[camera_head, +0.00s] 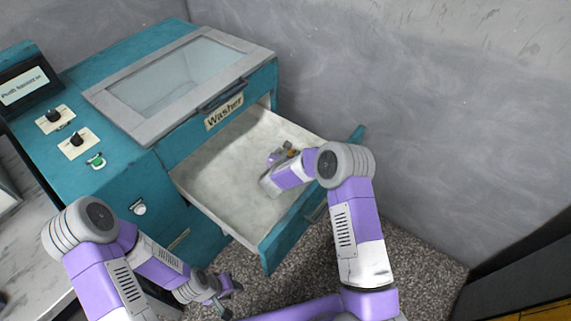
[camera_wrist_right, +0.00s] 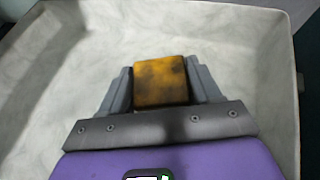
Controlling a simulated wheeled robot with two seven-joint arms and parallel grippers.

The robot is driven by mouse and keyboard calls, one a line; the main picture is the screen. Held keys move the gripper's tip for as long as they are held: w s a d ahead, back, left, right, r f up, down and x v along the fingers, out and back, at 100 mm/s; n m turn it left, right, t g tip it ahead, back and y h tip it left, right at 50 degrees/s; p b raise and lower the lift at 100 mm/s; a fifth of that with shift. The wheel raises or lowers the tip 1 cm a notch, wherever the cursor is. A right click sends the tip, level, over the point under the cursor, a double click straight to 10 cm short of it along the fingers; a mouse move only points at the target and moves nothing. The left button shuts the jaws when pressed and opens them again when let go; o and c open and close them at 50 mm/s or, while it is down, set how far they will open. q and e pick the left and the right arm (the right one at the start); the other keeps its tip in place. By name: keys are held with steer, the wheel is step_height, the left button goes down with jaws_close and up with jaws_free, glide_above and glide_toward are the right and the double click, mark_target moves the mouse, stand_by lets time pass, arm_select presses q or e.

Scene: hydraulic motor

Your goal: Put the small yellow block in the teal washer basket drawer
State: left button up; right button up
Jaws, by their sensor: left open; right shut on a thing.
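The teal washer's basket drawer (camera_head: 215,172) is pulled open, with a pale, empty-looking inside. My right gripper (camera_head: 284,154) is inside the drawer's outline, toward its right side. In the right wrist view my right gripper (camera_wrist_right: 160,88) is shut on the small yellow block (camera_wrist_right: 160,80), which is stained and held between both fingers. I cannot tell whether the block touches the floor. My left gripper (camera_head: 228,291) is open and empty, below the drawer's front.
The washer body (camera_head: 100,190) has a glass lid (camera_head: 180,75), knobs and a small screen (camera_head: 25,85). A grey wall (camera_head: 420,100) is behind. Speckled floor (camera_head: 420,240) is clear to the right.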

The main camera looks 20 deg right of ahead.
step_height(320, 180, down, 3)
steer(key=shift+f+b, duration=0.1)
steer(key=shift+b, duration=0.45)
steer(key=shift+f, duration=0.1)
steer(key=shift+f, duration=0.15)
steer(key=o, duration=1.4)
